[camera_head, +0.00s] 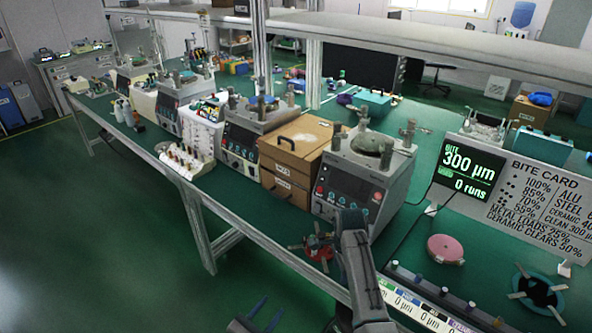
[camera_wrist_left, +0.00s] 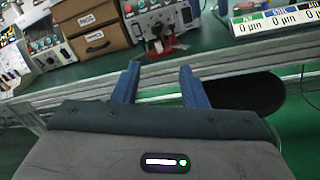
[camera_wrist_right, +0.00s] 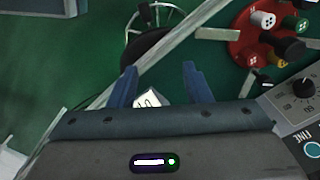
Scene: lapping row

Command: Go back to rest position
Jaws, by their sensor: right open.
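My left gripper (camera_head: 258,317) is low at the bottom of the head view, in front of the bench edge. Its blue fingers are apart and empty in the left wrist view (camera_wrist_left: 160,85). My right arm reaches up over the bench edge in the head view, and its fingertips cannot be made out there. In the right wrist view my right gripper (camera_wrist_right: 160,82) has its fingers apart, with nothing held. A red round fixture (camera_wrist_right: 262,40) with grey bars and coloured pegs lies to the upper right of it, apart from the fingers.
The green bench carries a lapping machine (camera_head: 358,177), wooden drawers (camera_head: 293,150) and a row of further machines. A pink disc (camera_head: 446,249), a black ring fixture (camera_head: 538,292) and a bite card sign (camera_head: 540,195) are at right. The floor at left (camera_head: 90,250) is clear.

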